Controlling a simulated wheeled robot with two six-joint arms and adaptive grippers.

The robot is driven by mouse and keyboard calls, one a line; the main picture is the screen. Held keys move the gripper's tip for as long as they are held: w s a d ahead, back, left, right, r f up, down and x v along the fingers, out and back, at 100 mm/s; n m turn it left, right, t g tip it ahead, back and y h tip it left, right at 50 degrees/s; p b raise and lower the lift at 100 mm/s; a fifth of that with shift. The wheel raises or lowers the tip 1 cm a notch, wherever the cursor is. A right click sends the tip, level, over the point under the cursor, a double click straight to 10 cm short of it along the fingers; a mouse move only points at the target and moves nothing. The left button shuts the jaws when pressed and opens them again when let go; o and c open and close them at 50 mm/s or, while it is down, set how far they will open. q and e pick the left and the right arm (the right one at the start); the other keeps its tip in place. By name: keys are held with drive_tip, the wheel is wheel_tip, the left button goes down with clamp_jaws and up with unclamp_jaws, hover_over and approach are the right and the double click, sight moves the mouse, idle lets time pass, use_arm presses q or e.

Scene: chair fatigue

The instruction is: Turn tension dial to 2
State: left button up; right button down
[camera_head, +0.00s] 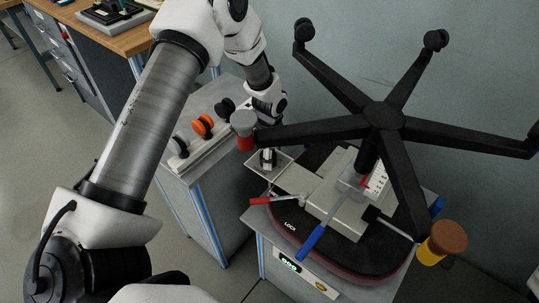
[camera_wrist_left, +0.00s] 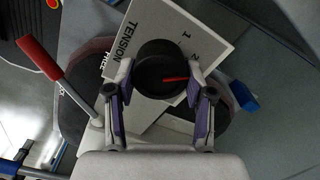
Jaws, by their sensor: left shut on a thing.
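The tension dial is a round black knob (camera_wrist_left: 152,62) with a red pointer line, on a pale plate (camera_wrist_left: 138,22) marked TENSION, 1 and 2. In the left wrist view the pointer aims right, a little below the 2; a finger covers the plate near there. My left gripper (camera_wrist_left: 160,88) is shut on the dial, one finger on each side. In the head view my left gripper (camera_head: 267,158) reaches down to the same plate (camera_head: 255,165), beside the chair mechanism, and mostly hides the dial. My right gripper is not in view.
The upturned chair's black five-arm base (camera_head: 383,115) spreads above the mechanism. A red-handled lever (camera_head: 262,200) and a blue-handled lever (camera_head: 312,240) stick out in front. A bench with black and orange wheels (camera_head: 203,126) stands left. An orange-brown caster (camera_head: 447,240) is at right.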

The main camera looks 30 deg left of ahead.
use_arm(q)
drive_tip(key=o, duration=1.2)
drive_tip(key=shift+c, duration=0.2)
wheel_tip(320, 180, up, 12)
drive_tip(key=shift+f, duration=0.1)
